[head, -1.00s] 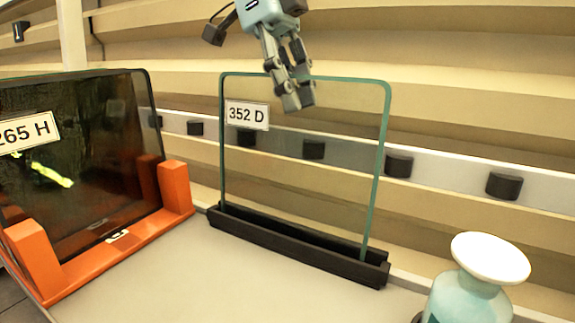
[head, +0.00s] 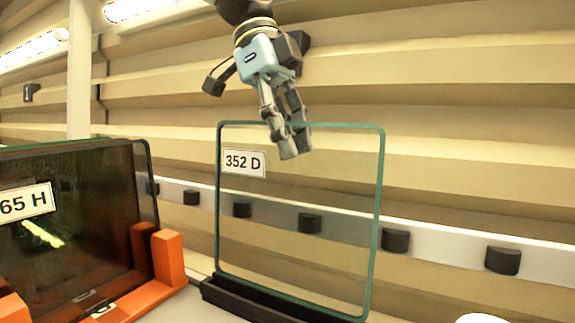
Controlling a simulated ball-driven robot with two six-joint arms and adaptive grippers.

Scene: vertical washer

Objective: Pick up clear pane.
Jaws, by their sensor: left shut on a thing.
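The clear pane (head: 300,225) is an upright glass sheet with a green edge and a white label reading "352 D" (head: 244,162). My left gripper (head: 289,140) comes down from above and is shut on the pane's top edge, near its middle. The pane's green bottom edge shows at the black slotted holder (head: 250,303). The pane looks slightly raised in it, but I cannot tell whether it is fully clear of the slot. My right gripper is not in view.
A dark pane (head: 75,225) with a label ending "65 H" stands in an orange rack (head: 168,258) at the left. A ribbed beige wall with a white rail (head: 440,250) and black blocks is behind. A white round top (head: 482,318) shows at the bottom right.

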